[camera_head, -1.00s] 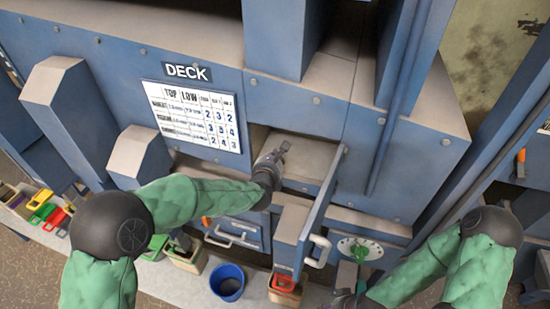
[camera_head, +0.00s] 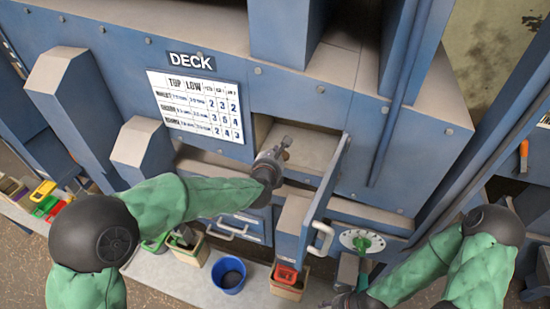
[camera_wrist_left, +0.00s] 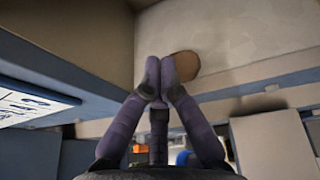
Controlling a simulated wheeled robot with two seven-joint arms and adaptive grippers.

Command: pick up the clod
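The clod (camera_wrist_left: 186,65) is a small brown rounded lump on the pale floor of the open compartment in the left wrist view. In the head view a brownish bit of it (camera_head: 287,142) shows at the fingertips. My left gripper (camera_wrist_left: 160,68) has its fingertips close together with almost no gap. The clod lies just beyond and right of the right fingertip, partly covered by it, not visibly between the fingers. In the head view my left gripper (camera_head: 282,147) reaches into the compartment. My right gripper (camera_head: 352,295) is low, below the green dial; its fingers are unclear.
The open blue door (camera_head: 328,188) with a white handle stands right of my left gripper. A compartment wall (camera_wrist_left: 95,35) rises close on the left in the wrist view. A blue bucket (camera_head: 229,275) and several small bins stand below. The DECK panel (camera_head: 192,61) is above.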

